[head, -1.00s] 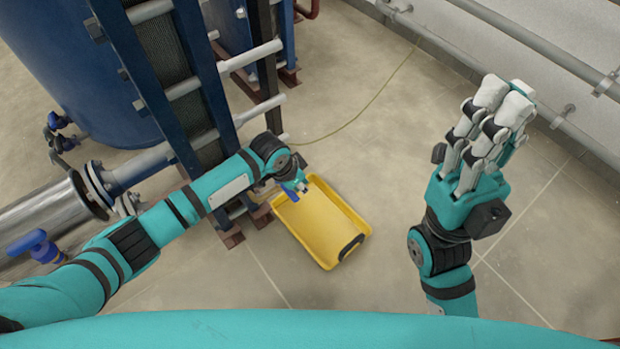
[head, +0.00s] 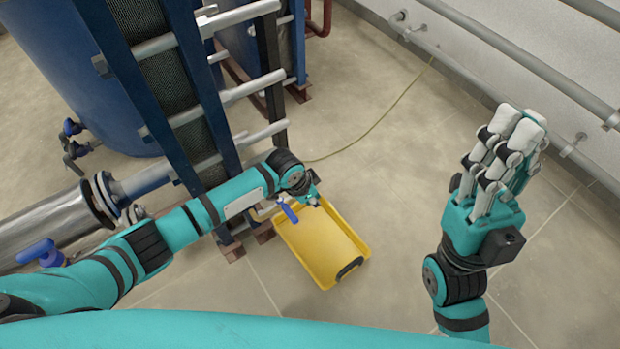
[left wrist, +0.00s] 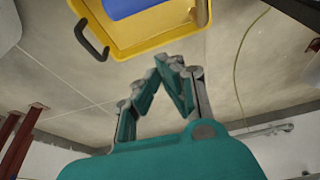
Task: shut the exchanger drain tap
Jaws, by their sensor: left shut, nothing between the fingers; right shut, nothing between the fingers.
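The drain tap's blue lever (head: 289,212) shows low beside the exchanger, above the yellow tray. It shows as a blue piece at the top edge of the left wrist view (left wrist: 128,7), mostly cut off. Whether the tap is open or shut I cannot tell. My left gripper (head: 313,199) is just right of the lever, above the tray. In the left wrist view its fingers (left wrist: 172,62) meet at the tips with nothing between them, apart from the blue piece. My right gripper (head: 518,122) is shut and empty, raised over bare floor at the right.
The yellow tray (head: 335,275) lies on the floor at the foot of the exchanger frame (head: 206,95). Another blue-handled valve (head: 42,253) is on the left by the steel pipe (head: 50,222). Pipes (head: 510,55) run along the right wall.

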